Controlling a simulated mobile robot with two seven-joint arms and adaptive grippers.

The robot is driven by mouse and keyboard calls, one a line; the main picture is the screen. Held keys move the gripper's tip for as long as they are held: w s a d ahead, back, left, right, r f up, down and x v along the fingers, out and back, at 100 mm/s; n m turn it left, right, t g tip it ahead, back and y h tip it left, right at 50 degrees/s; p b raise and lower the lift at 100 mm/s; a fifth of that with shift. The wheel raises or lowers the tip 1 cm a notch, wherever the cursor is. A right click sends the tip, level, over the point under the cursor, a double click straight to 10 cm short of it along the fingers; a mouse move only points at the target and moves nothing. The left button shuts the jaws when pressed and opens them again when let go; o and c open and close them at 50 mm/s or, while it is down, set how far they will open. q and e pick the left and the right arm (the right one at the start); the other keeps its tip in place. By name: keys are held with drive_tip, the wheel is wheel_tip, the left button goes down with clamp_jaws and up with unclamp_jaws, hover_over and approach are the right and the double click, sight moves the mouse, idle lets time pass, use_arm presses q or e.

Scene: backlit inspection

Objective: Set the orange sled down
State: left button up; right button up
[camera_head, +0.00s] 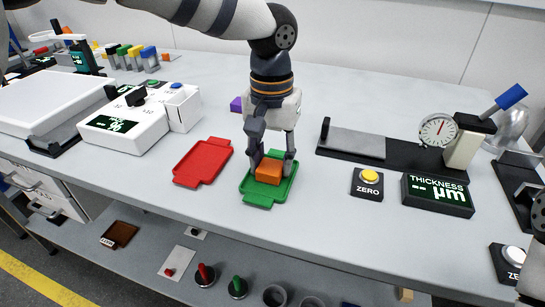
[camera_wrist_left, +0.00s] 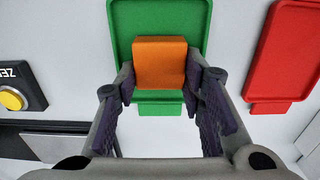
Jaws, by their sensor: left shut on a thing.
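The orange sled (camera_head: 269,173) is a small orange block between the fingers of my left gripper (camera_head: 272,169). The gripper points down and is shut on the sled's two sides. In the left wrist view the sled (camera_wrist_left: 159,62) sits between the fingertips, over the green tray (camera_wrist_left: 121,30). In the head view the green tray (camera_head: 257,199) lies on the table under the sled. I cannot tell whether the sled touches the tray floor or is just above it. My right gripper is not in view.
A red tray (camera_head: 202,160) lies left of the green one. A thickness gauge with a dial (camera_head: 438,131), its display (camera_head: 437,193) and a yellow zero button (camera_head: 370,177) stand to the right. A white instrument (camera_head: 125,128) stands at the left. A purple block (camera_head: 236,104) is behind the gripper.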

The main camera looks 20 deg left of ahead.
sight(272, 163)
use_arm(q)
drive_tip(key=shift+r, duration=0.1)
drive_tip(key=o, duration=1.1)
drive_tip(key=shift+o, duration=0.2)
wheel_tip(272, 163, up, 12)
